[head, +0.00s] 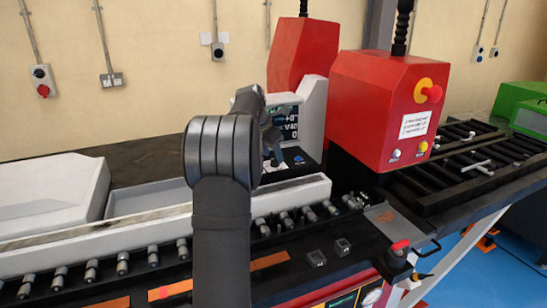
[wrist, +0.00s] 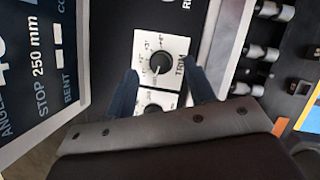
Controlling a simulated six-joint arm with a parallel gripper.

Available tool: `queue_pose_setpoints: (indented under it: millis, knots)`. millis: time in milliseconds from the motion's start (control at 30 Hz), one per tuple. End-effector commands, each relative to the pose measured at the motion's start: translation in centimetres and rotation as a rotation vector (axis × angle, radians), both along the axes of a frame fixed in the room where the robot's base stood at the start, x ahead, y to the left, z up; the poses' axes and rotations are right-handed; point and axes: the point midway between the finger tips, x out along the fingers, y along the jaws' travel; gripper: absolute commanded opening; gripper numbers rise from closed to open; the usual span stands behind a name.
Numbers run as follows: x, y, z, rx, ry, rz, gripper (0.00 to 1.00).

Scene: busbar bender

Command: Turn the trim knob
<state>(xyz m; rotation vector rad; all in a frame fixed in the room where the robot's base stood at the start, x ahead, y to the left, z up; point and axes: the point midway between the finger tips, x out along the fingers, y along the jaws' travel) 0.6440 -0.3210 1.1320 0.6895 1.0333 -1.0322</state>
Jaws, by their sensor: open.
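The trim knob (wrist: 161,63) is a round black knob with a pale pointer line. It sits on a white scale plate marked TRIM in the wrist view. My gripper (wrist: 163,77) is open, with one dark fingertip on each side of the lower part of this plate. The fingers are apart from each other and nothing shows held between them. Whether they touch the panel cannot be told. In the head view my gripper is small beside the control console (head: 312,112), partly hidden by my arm, and the knob cannot be made out.
A second dial (wrist: 153,108) on its own white plate lies just below the trim knob, between my fingers and partly covered. A display (wrist: 35,65) reading ANGLE and STOP 250 mm is at left. Metal rollers (wrist: 262,52) lie at right. A red machine housing (head: 385,100) stands right of the console.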

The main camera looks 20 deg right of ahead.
Motion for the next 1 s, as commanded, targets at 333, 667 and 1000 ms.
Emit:
queue_pose_setpoints:
  millis: [333,667,1000]
  knots:
    - [0.3,-0.8,-2.0,0.0,0.0,-0.001,0.49]
    - [0.3,-0.8,-2.0,-0.001,-0.001,-0.001,0.2]
    - [0.3,-0.8,-2.0,0.0,0.0,-0.019,0.05]
